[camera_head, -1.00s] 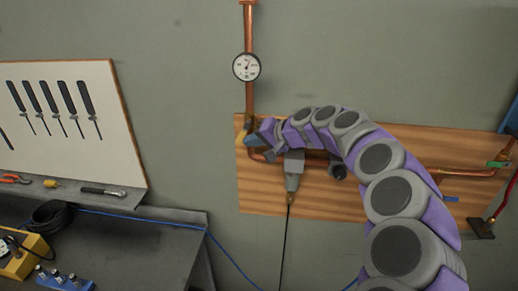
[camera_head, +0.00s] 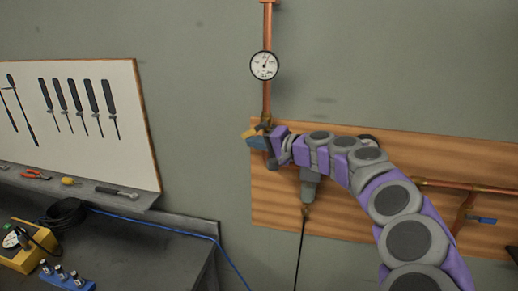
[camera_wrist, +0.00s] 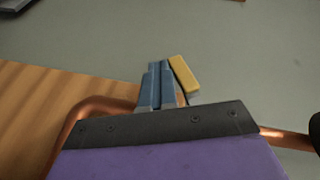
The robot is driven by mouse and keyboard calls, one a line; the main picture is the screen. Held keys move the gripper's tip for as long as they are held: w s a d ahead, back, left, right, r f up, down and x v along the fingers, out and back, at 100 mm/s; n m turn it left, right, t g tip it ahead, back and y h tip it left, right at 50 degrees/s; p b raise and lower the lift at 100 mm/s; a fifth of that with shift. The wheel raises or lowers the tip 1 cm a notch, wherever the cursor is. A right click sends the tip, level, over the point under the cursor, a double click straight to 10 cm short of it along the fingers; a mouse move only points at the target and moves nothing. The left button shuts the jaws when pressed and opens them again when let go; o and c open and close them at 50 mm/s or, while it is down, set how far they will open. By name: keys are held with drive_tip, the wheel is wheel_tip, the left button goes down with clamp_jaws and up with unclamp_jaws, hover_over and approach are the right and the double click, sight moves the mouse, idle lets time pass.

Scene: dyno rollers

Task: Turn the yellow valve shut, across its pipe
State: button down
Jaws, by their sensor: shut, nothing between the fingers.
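The yellow valve handle (camera_wrist: 184,75) shows in the wrist view as a short, slightly tilted bar just right of my fingertips. In the head view a small yellow patch of the handle (camera_head: 247,133) shows at the upper left edge of the wooden board, below the gauge. My gripper (camera_wrist: 157,82) has blue fingers pressed together with nothing between them, alongside the handle. I cannot tell if they touch it. In the head view my gripper (camera_head: 257,142) hides most of the valve. The handle's angle to its pipe is unclear.
A copper pipe (camera_head: 267,97) with a round gauge (camera_head: 264,65) rises above the valve. The wooden board (camera_head: 272,205) backs the piping. A blue-handled valve (camera_head: 482,220) sits on the right pipe. A workbench (camera_head: 150,250) and tool panel (camera_head: 110,78) stand left.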

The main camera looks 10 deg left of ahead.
drive_tip(key=shift+a+r+y+b, duration=0.2)
drive_tip(key=shift+y+b, duration=0.3)
drive_tip(key=shift+a+r, duration=0.1)
drive_tip(key=shift+a, duration=0.2)
idle(0.7)
idle(0.6)
